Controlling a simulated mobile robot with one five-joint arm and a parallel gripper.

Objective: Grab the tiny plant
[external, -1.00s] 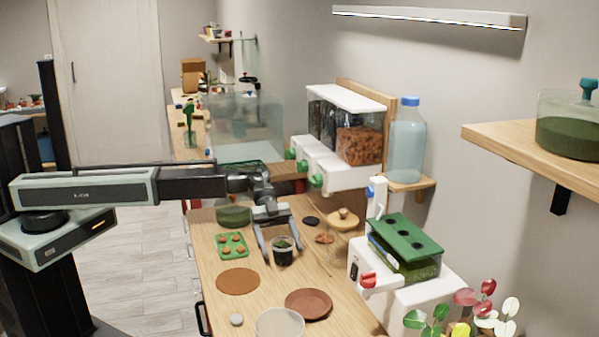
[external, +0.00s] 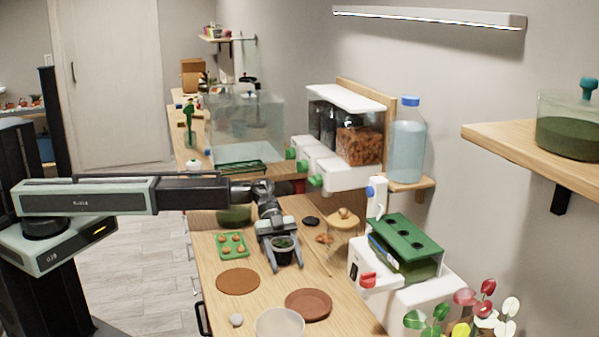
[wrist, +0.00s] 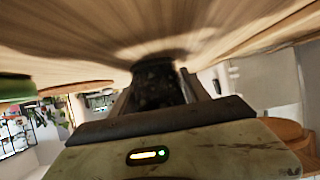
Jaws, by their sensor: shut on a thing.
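The tiny plant is a small dark pot (external: 283,256) with a dark green top, standing at the middle of the wooden counter in the external view. My gripper (external: 285,262) reaches down over it, with one finger on each side, shut on the pot. In the wrist view the dark pot (wrist: 155,82) sits between my fingers (wrist: 158,90), and its details are in shadow. I cannot tell whether the pot touches the counter.
A green tray with several small round items (external: 233,251) lies left of the pot. A brown disc (external: 238,281), a terracotta saucer (external: 309,312) and a pale bowl (external: 280,325) lie nearer. A small wooden stand (external: 342,222) and a white machine with a green top (external: 405,240) stand right.

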